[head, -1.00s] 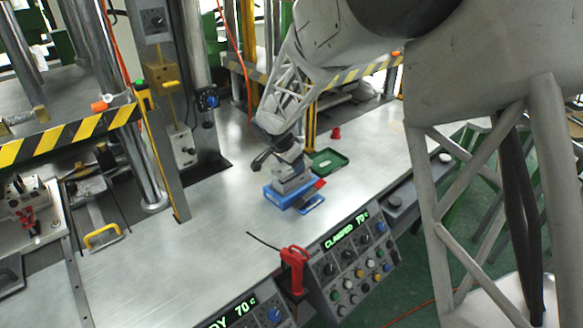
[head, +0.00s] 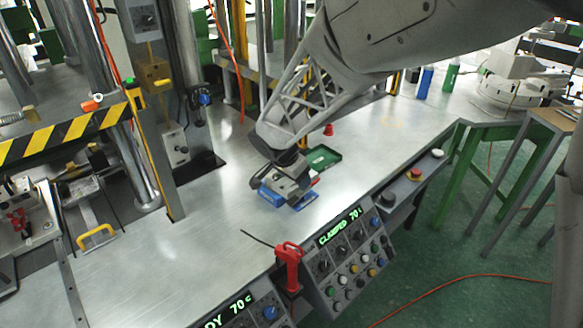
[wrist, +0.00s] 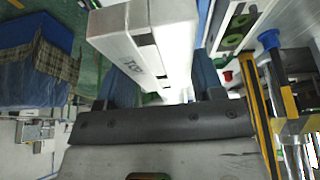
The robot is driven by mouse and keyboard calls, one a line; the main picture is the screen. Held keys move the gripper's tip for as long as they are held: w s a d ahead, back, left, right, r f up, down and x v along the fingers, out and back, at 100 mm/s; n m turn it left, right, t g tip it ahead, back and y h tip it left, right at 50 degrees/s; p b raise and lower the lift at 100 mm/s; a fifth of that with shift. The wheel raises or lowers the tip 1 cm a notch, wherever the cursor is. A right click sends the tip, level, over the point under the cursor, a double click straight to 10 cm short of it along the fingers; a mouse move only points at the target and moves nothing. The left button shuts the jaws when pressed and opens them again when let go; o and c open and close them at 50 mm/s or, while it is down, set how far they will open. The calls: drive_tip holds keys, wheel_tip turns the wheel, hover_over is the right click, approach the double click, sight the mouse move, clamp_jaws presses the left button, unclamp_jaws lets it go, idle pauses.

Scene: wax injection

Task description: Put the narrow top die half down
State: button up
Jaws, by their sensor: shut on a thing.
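The narrow top die half, a pale grey metal block with dark notches and a small dark mark, fills the top middle of the wrist view (wrist: 128,42). My gripper hides most of the contact, so I cannot tell whether the held half touches anything beneath.
A green tray (head: 323,157) and a red cup-like piece (head: 328,130) stand behind my gripper. A red-handled tool (head: 289,262) stands by the control console (head: 350,250) at the front edge. Press columns stand behind.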

drive_tip(key=shift+s+d+r, duration=0.1)
drive_tip(key=shift+s+d, duration=0.1)
drive_tip(key=shift+s, duration=0.45)
drive_tip(key=shift+s+d+r, duration=0.1)
drive_tip(key=shift+s+d, duration=0.1)
drive_tip(key=shift+s, duration=0.45)
drive_tip(key=shift+s+d, duration=0.2)
drive_tip(key=shift+s, duration=0.45)
drive_tip(key=shift+d, duration=0.1)
drive_tip(key=w+d+f+n, duration=0.2)
drive_tip(key=w+d+f, duration=0.1)
drive_tip(key=d, duration=0.6)
drive_tip(key=w+d+f+n+t+y, duration=0.1)
drive_tip(key=w+d+f+n, duration=0.1)
drive_tip(key=d, duration=0.7)
drive_tip(key=shift+w+x, duration=0.25)
drive_tip(key=shift+x, duration=1.1)
drive_tip(key=shift+a+r, duration=0.1)
drive_tip(key=shift+w+f, duration=0.25)
drive_tip(key=shift+w, duration=2.4)
drive_tip(key=shift+w+f, duration=0.25)
drive_tip(key=shift+w, duration=2.45)
drive_tip(key=shift+w+f, duration=0.25)
drive_tip(key=shift+w, duration=2.4)
